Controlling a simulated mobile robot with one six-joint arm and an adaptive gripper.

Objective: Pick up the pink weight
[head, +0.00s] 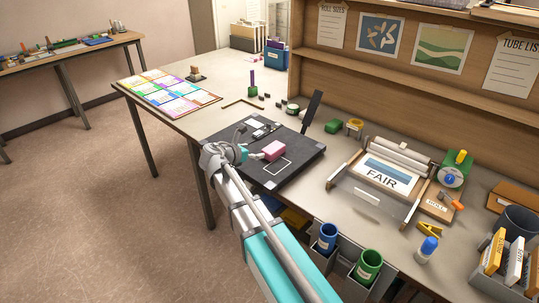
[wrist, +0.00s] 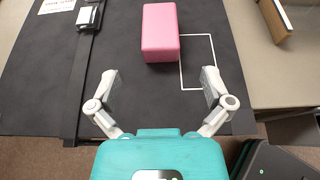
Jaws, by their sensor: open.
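The pink weight (head: 273,150) is a small block with rounded edges.
A dark upright plate (head: 311,112) stands at the board's back edge. A framed FAIR print device (head: 383,177) is to the right. Blue and green cups (head: 368,267) hang at the table's front.

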